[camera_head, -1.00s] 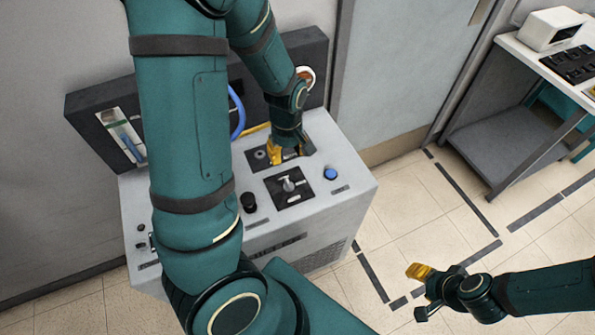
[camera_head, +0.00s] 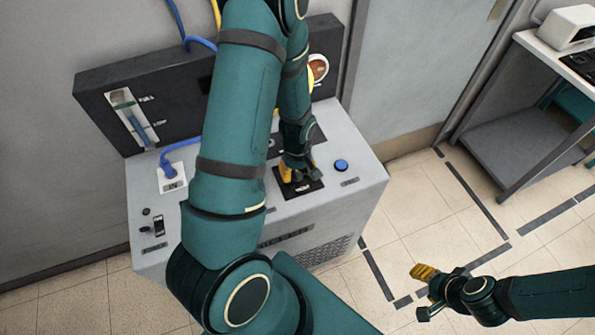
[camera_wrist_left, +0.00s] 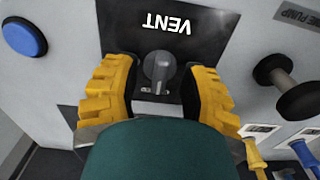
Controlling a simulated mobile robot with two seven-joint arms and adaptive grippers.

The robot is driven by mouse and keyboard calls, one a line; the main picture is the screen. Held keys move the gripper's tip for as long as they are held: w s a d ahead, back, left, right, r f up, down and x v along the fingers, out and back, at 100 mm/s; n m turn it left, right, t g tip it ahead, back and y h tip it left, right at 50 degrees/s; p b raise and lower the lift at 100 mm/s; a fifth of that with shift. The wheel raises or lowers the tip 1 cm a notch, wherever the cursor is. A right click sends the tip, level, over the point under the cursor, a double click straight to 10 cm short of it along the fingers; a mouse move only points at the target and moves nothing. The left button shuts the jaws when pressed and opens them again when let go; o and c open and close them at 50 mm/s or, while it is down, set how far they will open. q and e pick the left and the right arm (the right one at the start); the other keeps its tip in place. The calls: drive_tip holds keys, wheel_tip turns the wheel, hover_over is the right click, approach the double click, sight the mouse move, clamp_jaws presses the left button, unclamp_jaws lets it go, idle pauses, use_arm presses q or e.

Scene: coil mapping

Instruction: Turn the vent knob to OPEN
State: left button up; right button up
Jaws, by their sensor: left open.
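The vent knob, a grey handle (camera_wrist_left: 158,70), stands on a black plate (camera_wrist_left: 215,25) marked VENT in the left wrist view. The handle points roughly up and down in that view. My left gripper (camera_wrist_left: 159,80) is open, with one yellow finger on each side of the knob and gaps visible between. In the head view my left gripper (camera_head: 297,175) is low over the vent plate (camera_head: 313,190) and hides the knob. My right gripper (camera_head: 428,290) hangs over the floor to the right, away from the machine; its finger gap is unclear.
A blue button (camera_head: 341,165) is right of the vent plate and shows in the wrist view (camera_wrist_left: 24,38). A black pump knob (camera_wrist_left: 290,85) is on the other side. Blue and yellow hoses run to the machine top (camera_head: 365,170). A grey cart (camera_head: 515,135) stands at the right.

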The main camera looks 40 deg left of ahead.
use_arm(q)
drive_tip(key=shift+c, duration=0.4)
clamp_jaws()
drive_tip(key=shift+m, duration=0.3)
drive_tip(key=m+b, duration=0.1)
drive_tip(key=m, duration=0.3)
drive_tip(key=shift+f+m, duration=0.1)
drive_tip(key=shift+m, duration=0.2)
drive_tip(key=m+b, duration=0.1)
drive_tip(key=m, duration=0.3)
drive_tip(key=shift+m, duration=0.3)
drive_tip(key=m, duration=0.4)
drive_tip(key=shift+b, duration=0.35)
drive_tip(key=shift+m, duration=2.1)
